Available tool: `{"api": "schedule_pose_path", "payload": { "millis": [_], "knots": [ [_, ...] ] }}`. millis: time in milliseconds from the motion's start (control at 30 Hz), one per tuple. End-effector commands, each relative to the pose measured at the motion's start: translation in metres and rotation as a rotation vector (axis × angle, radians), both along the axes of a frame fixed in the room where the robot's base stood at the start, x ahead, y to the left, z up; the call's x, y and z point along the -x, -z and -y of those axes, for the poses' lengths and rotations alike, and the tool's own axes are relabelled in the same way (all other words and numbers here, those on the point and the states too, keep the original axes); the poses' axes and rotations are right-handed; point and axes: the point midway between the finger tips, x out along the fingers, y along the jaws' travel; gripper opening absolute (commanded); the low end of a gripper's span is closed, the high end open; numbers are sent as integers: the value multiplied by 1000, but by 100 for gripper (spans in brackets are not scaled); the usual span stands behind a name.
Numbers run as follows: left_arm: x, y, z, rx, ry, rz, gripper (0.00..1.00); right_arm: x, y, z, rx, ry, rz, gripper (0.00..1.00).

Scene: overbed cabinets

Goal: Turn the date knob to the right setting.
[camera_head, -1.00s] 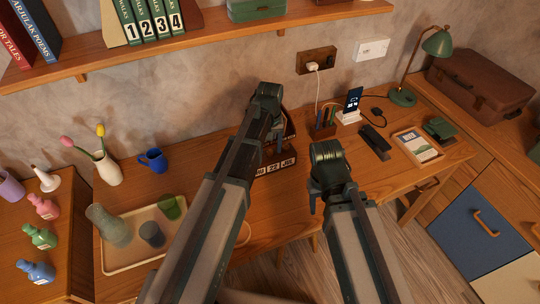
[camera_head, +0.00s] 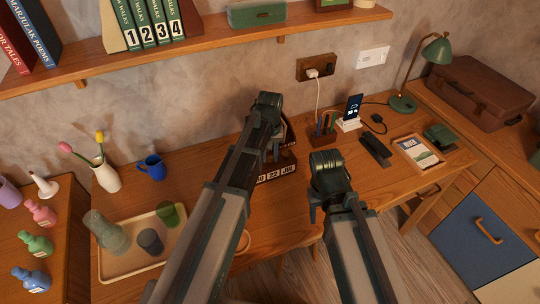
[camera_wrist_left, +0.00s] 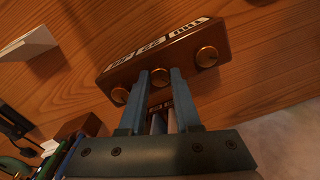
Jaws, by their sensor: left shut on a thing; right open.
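A wooden desk calendar (camera_head: 277,173) stands on the desk, partly hidden by my left arm in the head view. Its visible front reads 22 and JUL; the day window is partly covered. In the left wrist view the calendar (camera_wrist_left: 130,67) shows upside down with three brass knobs: a left one (camera_wrist_left: 119,95), a middle date knob (camera_wrist_left: 160,77) and a right one (camera_wrist_left: 207,57). My left gripper (camera_wrist_left: 159,74) has its fingers on both sides of the middle knob and is shut on it; it also shows in the head view (camera_head: 272,150). My right gripper (camera_head: 315,207) is open and empty, right of the calendar.
A tray (camera_head: 112,265) with cups lies left on the desk. A pen holder (camera_head: 323,136), a phone on a stand (camera_head: 352,110), a stapler (camera_head: 375,152) and a framed card (camera_head: 418,152) stand right. A shelf (camera_head: 200,50) runs above.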

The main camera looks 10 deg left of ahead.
Motion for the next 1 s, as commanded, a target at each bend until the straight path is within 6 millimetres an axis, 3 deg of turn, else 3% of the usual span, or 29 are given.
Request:
{"api": "schedule_pose_path", "payload": {
  "millis": [400,800,833,1000],
  "knots": [
    [0,0,0,0,364,0,0,0,0,0,0,0,0,50],
    [0,0,0,0,406,0,0,0,0,0,0,0,0,50],
    [0,0,0,0,406,0,35,0,0,0,0,0,0,50],
    [0,0,0,0,405,0,62,0,0,0,0,0,0,50]
  ]
}}
